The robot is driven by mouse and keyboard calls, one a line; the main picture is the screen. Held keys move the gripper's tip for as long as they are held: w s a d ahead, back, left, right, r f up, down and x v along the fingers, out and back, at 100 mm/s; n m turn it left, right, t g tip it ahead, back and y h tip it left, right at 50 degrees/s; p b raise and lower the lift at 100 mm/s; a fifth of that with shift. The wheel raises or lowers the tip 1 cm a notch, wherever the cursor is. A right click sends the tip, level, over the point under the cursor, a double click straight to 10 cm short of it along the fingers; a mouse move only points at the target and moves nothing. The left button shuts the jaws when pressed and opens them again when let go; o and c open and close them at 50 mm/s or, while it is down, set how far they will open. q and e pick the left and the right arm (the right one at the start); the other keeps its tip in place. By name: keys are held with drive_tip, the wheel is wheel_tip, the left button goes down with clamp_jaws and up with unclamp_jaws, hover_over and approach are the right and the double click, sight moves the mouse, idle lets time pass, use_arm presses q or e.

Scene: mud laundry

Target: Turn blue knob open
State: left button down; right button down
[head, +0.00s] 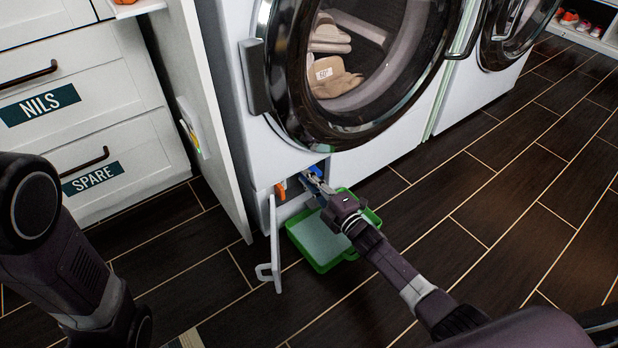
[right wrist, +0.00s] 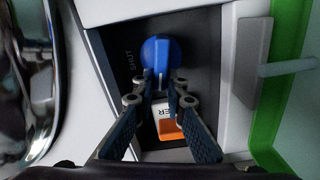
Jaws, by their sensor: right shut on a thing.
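The blue knob (right wrist: 161,55) is on a dark panel inside the open compartment low on the washer front. In the right wrist view its narrow grip bar points down between my fingertips, and the word SHUT is on its left. My right gripper (right wrist: 162,82) is shut on this grip bar. In the head view the right gripper (head: 316,183) reaches into the compartment and mostly hides the knob. My left arm shows at the left edge, but its gripper is out of view.
An orange part (right wrist: 170,129) is beside the knob; it also shows in the head view (head: 281,190). The white hatch door (head: 275,240) hangs open. A green tray (head: 322,264) is on the floor below. The washer door (head: 262,75) is above. Dark floor at the right is clear.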

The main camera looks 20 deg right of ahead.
drive_tip(key=shift+s+f+n, duration=0.1)
drive_tip(key=shift+f+n, duration=0.25)
drive_tip(key=shift+n, duration=0.85)
drive_tip(key=shift+a+b, duration=0.1)
drive_tip(key=shift+b, duration=0.2)
drive_tip(key=c, duration=2)
unclamp_jaws()
drive_tip(key=shift+o, duration=0.2)
drive_tip(key=v, duration=1.2)
